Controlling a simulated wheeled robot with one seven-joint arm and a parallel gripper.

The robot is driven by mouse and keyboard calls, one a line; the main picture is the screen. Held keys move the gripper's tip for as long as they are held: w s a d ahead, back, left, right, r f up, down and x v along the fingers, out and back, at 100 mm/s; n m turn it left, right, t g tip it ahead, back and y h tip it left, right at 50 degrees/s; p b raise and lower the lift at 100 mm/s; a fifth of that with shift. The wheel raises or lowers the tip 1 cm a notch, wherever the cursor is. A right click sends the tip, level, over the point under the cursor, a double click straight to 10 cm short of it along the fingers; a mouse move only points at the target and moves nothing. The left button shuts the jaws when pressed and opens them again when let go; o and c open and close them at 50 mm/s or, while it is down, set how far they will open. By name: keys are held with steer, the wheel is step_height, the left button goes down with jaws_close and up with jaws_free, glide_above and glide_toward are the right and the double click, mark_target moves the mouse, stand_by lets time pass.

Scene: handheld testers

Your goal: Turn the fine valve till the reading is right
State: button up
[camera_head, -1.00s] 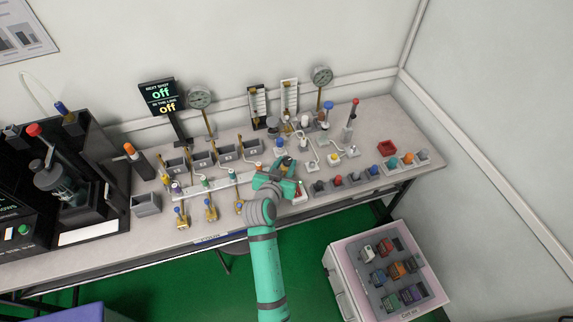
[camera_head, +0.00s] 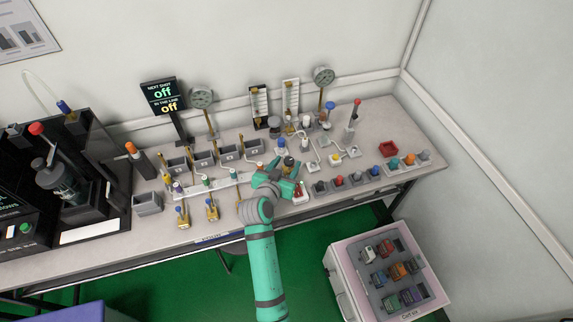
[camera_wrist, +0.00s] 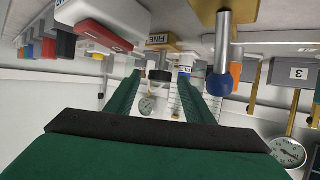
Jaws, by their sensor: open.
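My gripper (camera_head: 287,177) is open over the front middle of the bench, with its fingers pointing away from my body. The gold block marked FINE (camera_wrist: 160,40) shows in the wrist view beyond the fingers, with a dark round knob (camera_wrist: 158,75) between them. In the head view the dark knob (camera_head: 289,161) is at the far side of the fingertips. I cannot tell whether a finger touches it. A round dial gauge (camera_head: 323,76) stands at the back right, another (camera_head: 201,97) at the back left. Their needles are too small to read.
A black display (camera_head: 161,96) reads "off" on both lines. A blue-ended lever (camera_wrist: 221,86) hangs close beside the right finger in the wrist view. A pink-white cabinet (camera_head: 350,275) stands below.

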steer(key=shift+s, duration=0.1)
steer(key=v, duration=1)
steer(key=shift+s, duration=0.3)
steer(key=shift+a, duration=0.2)
